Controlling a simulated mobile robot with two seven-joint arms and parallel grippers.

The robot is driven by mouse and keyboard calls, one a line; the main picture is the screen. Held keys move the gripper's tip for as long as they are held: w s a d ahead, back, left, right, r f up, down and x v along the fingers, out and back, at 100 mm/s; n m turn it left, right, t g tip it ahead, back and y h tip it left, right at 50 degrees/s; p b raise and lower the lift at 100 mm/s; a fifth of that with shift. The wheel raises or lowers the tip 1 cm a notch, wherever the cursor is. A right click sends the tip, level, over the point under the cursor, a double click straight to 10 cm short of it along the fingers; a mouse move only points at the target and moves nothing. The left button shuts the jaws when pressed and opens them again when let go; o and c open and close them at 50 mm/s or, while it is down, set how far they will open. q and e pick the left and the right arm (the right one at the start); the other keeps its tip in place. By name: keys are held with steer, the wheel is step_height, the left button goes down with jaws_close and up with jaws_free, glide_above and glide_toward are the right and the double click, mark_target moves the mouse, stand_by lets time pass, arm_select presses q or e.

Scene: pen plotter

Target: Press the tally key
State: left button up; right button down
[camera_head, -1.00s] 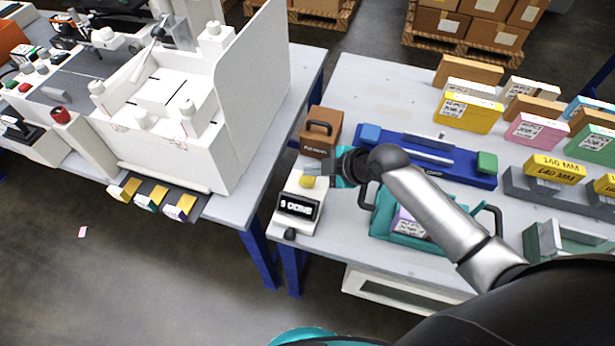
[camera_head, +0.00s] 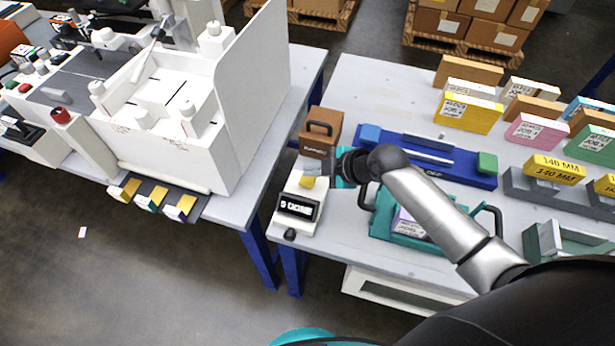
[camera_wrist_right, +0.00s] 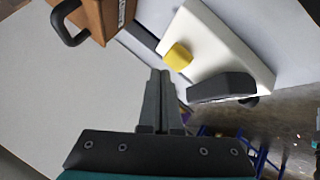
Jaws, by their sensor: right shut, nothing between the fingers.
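The tally counter (camera_head: 289,222) is a white box at the left end of the right table, with a dark display that seems to read "5 DONE". Its yellow key (camera_head: 307,183) is on top, behind the display. My right gripper (camera_head: 310,169) is shut and empty, with its fingertips close above the far side of the key in the head view. In the right wrist view the shut fingers (camera_wrist_right: 161,78) are beside the yellow key (camera_wrist_right: 178,56), and a gap shows in the picture. I cannot tell how high they are above it. My left gripper is not in view.
A brown handled box (camera_head: 318,133) stands just behind the counter. A teal tray (camera_head: 384,226) and a blue fixture (camera_head: 465,177) are to the right. The white plotter (camera_head: 190,150) is on the left table, across a gap.

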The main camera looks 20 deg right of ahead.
mark_target(312, 181)
steer(key=shift+f, duration=0.1)
stand_by(0.5)
steer(key=shift+f+b, duration=0.35)
steer(key=shift+f+b, duration=0.45)
steer(key=shift+f, duration=0.15)
stand_by(0.6)
stand_by(0.4)
steer(key=shift+r+p, duration=1)
steer(key=shift+r, duration=0.05)
step_height(312, 181, up, 5)
steer(key=p, duration=0.4)
steer(key=shift+p, duration=0.35)
